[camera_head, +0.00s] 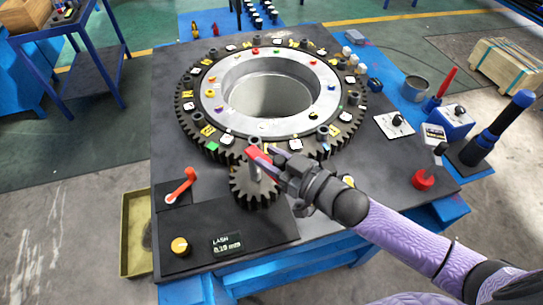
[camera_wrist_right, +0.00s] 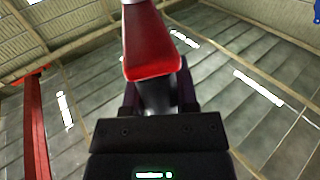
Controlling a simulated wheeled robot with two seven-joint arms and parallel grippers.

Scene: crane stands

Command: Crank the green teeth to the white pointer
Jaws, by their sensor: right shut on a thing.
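The large dark ring gear (camera_head: 188,125) lies flat on the dark stand top, with small coloured and white markers around it. A green patch (camera_head: 212,146) marks its front-left toothed rim. I cannot tell the white pointer from the other white marks. A small pinion gear (camera_head: 256,194) stands at the ring's front edge, with a grey post and a red crank part (camera_head: 258,154) above it. My right gripper (camera_head: 268,156) is shut at this crank; the red part (camera_wrist_right: 152,42) shows between its fingers in the wrist view. My left gripper is out of view.
An orange-red lever (camera_head: 181,186) stands left of the pinion. An amber knob (camera_head: 180,245) and a LASH display (camera_head: 227,243) are at the front. A red knob (camera_head: 423,180), a white switch plate (camera_head: 394,124) and a blue-topped post (camera_head: 498,128) stand at right.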

